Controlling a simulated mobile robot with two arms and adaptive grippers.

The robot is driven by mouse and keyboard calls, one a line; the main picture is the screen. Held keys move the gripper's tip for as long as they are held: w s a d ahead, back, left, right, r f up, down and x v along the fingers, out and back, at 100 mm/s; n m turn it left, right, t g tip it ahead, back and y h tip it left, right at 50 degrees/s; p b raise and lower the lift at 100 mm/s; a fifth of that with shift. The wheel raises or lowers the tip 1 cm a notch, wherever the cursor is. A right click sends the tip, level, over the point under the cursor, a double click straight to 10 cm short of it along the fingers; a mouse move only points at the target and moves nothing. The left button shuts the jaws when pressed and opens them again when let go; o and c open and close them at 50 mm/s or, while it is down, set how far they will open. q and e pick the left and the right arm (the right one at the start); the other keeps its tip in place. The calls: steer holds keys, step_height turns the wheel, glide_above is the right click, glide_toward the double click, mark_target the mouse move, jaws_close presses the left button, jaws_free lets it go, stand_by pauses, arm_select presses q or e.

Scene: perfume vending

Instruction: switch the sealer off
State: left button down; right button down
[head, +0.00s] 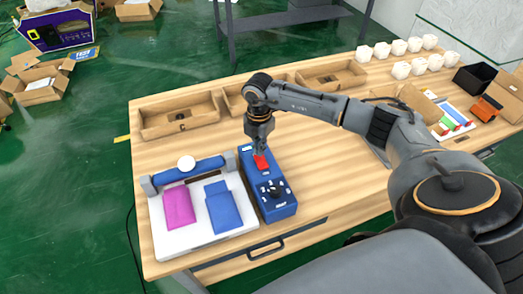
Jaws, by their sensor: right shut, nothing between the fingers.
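The sealer stands at the left front of the wooden table. Its blue control box (279,206) has a red switch (262,163) near the far end and a black knob nearer the front. A blue sealing bar (205,168) with a white round knob lies across a white plate (205,237) left of the box. My right gripper (258,151) is shut and empty, pointing down at the red switch. Its tips are at or just above the switch; I cannot tell if they touch. The switch's on or off position is not clear. My left gripper is not in view.
A magenta pouch (179,207) and a blue pouch (222,207) lie on the white plate. Open wooden trays (178,114) line the table's far side. Several white boxes (401,70) stand at the back right. Bare tabletop lies right of the control box.

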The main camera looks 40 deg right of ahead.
steer(key=shift+f+b, duration=0.75)
steer(key=shift+f, duration=0.35)
stand_by(0.6)
steer(key=shift+r, duration=0.1)
steer(key=shift+r+p, duration=2.65)
steer(key=shift+r, duration=0.9)
steer(key=shift+f, duration=0.1)
